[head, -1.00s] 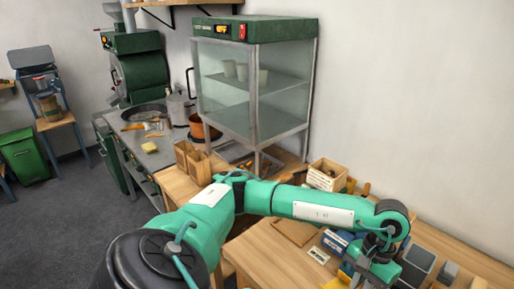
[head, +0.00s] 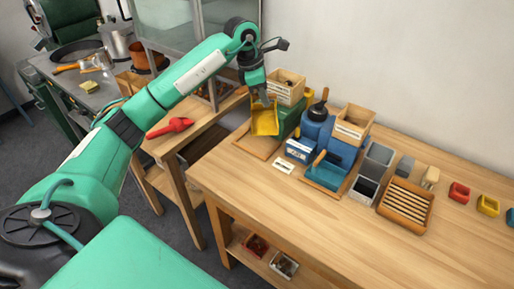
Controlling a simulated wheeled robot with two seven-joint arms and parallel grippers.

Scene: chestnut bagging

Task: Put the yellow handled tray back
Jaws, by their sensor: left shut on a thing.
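The yellow handled tray (head: 265,122) is at the back left of the wooden table, hanging below my left gripper (head: 263,99). My left gripper is shut on it from above, and its fingers hide most of the handle. The tray looks tilted, with its open face toward me. It is over or just behind a flat wooden board (head: 247,145); I cannot tell whether they touch. My right gripper is out of view.
A green block (head: 290,117) and a wooden crate (head: 286,88) stand close beside and behind the tray. A blue handled tray (head: 325,174), grey bins (head: 378,155) and a slatted wooden tray (head: 405,205) stand to the right. The table's front (head: 290,225) is clear.

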